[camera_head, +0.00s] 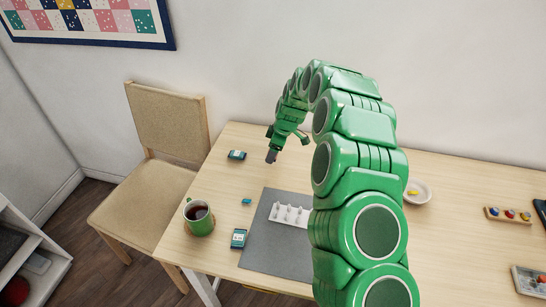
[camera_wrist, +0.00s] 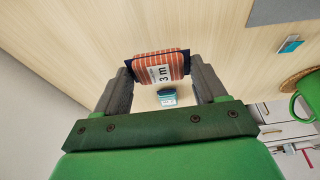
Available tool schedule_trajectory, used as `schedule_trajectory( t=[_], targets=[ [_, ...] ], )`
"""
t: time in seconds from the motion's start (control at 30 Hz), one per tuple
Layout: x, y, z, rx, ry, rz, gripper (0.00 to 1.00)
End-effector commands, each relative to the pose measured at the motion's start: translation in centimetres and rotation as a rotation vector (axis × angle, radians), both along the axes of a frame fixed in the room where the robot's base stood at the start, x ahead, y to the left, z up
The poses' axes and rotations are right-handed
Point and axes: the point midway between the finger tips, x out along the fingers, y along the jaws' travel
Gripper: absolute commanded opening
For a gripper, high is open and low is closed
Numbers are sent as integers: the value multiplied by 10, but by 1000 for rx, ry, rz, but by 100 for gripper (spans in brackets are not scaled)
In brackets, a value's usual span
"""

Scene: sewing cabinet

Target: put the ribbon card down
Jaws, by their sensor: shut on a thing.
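The ribbon card (camera_wrist: 158,67), orange with pale stripes, a dark edge and "3 m" printed on it, is between the two grey fingers of my gripper (camera_wrist: 160,76) in the wrist view. The gripper is shut on it. In the head view my gripper (camera_head: 273,154) is over the far left part of the table (camera_head: 228,180), pointing down.
A teal box (camera_head: 237,155) lies left of the gripper. Nearer are a small teal piece (camera_head: 247,201), a green mug (camera_head: 199,217), another teal box (camera_head: 239,238) and a grey mat (camera_head: 262,243) bearing a white rack (camera_head: 289,214). A white dish (camera_head: 417,193) stands right of my arm.

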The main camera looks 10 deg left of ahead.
Motion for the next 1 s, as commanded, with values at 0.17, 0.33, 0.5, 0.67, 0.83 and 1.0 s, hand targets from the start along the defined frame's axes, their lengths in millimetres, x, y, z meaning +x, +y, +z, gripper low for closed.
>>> schedule_trajectory(
  t=[0.17, 0.33, 0.5, 0.67, 0.83, 1.0],
  targets=[
    [2, 1, -4, 0, 1, 0, 43],
    [3, 2, -21, -1, 5, 1, 43],
    [3, 2, -38, -2, 5, 1, 43],
    [4, 2, -38, -1, 3, 1, 43],
    [4, 2, -39, -1, 3, 1, 43],
    [4, 2, -40, -1, 2, 1, 91]
  ],
)
